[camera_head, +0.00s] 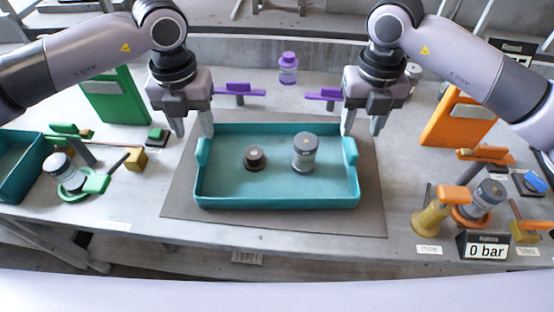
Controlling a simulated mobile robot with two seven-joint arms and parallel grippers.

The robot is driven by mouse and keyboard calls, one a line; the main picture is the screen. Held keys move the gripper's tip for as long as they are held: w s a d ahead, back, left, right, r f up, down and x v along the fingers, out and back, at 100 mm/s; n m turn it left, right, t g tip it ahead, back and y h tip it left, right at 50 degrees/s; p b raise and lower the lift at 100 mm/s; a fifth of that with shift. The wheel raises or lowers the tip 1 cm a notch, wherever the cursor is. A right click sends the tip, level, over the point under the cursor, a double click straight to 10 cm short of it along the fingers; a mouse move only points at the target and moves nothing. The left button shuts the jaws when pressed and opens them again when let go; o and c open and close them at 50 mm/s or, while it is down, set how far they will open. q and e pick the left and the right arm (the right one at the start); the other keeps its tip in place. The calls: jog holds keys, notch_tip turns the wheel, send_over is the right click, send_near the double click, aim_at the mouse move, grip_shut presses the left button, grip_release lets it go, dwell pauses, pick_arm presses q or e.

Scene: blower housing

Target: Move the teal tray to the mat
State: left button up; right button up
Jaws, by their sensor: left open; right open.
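The teal tray (277,202) rests on the dark grey mat (372,215) in the middle of the table. It has a raised handle on its left and right ends. A small dark round part (254,158) and a grey capped canister (305,153) stand inside it. My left gripper (193,131) is open and empty above the tray's back left corner, near the left handle. My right gripper (361,130) is open and empty above the back right corner, near the right handle. I cannot tell whether either touches the tray.
Another teal tray (22,187) sits at the far left edge. A green panel (118,97) and green fixture stand left. An orange panel (458,120), orange fixture and a "0 bar" display (484,247) stand right. A purple bottle (288,68) and purple clamps are behind.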

aim_at(200, 145)
pick_arm(q)
jog(key=shift+f, duration=3.6)
pick_arm(e)
jog(key=shift+w+f, duration=0.1)
jog(key=shift+f, duration=3.5)
pick_arm(q)
grip_shut()
pick_arm(e)
grip_shut()
pick_arm(q)
jog(key=shift+w+r, duration=0.1)
pick_arm(e)
jog(key=shift+r, duration=0.1)
